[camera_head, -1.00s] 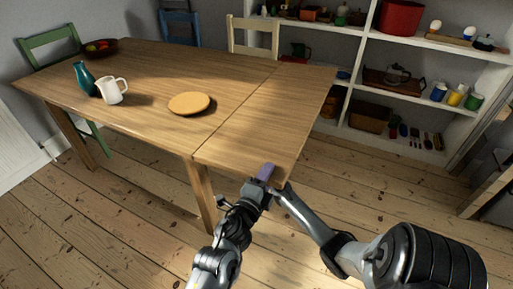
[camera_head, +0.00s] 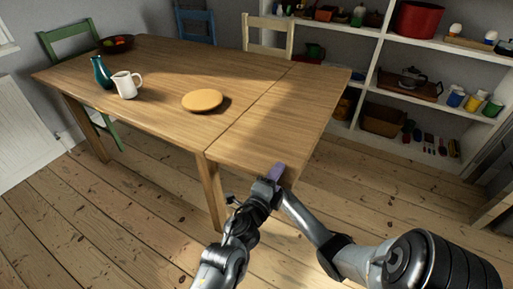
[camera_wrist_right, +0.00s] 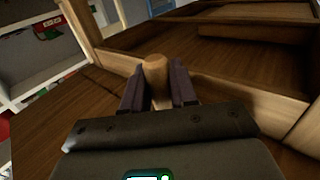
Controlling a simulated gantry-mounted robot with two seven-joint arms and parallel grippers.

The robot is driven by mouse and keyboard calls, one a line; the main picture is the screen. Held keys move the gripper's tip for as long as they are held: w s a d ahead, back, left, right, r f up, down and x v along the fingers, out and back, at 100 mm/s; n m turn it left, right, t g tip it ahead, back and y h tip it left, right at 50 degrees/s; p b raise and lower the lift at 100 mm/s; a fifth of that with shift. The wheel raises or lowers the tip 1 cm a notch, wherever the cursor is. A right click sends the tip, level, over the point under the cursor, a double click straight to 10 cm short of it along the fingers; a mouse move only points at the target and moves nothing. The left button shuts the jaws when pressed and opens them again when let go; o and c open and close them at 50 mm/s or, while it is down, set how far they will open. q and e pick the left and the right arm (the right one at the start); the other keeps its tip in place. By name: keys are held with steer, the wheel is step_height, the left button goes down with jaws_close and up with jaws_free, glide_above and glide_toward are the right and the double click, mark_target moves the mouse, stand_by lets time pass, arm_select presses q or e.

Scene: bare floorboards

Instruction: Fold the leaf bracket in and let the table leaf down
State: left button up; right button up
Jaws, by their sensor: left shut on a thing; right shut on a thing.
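The wooden table (camera_head: 150,75) stands with its leaf (camera_head: 275,120) up at the right end, level with the top. My left gripper (camera_head: 277,172) is at the leaf's near edge, close to its front right corner, and is shut on that edge. My right arm reaches in from the lower right, and its gripper is hidden under the leaf in the head view. In the right wrist view, my right gripper (camera_wrist_right: 158,88) is shut on a rounded wooden peg (camera_wrist_right: 155,72), seemingly part of the leaf bracket, beneath the table. The rest of the bracket cannot be made out clearly.
A teal vase (camera_head: 101,72), white jug (camera_head: 126,86), orange plate (camera_head: 202,100) and fruit bowl (camera_head: 117,43) stand on the fixed top. The leaf is bare. White shelves (camera_head: 440,45) stand to the right, with open floor before them. Several chairs surround the table.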

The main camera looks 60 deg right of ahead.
arm_select(q)
steer(key=shift+s+d+r, duration=0.1)
steer(key=shift+r, duration=0.3)
steer(key=shift+s, duration=0.2)
arm_select(e)
steer(key=w+a, duration=0.1)
steer(key=w, duration=0.5)
steer(key=shift+a, duration=0.1)
steer(key=o, duration=0.6)
steer(key=shift+w, duration=0.1)
steer(key=shift+c, duration=0.2)
arm_select(q)
steer(key=shift+w, duration=0.2)
arm_select(e)
steer(key=o, duration=0.5)
steer(key=shift+w, duration=0.25)
steer(key=o, duration=0.7)
steer(key=shift+s, duration=0.2)
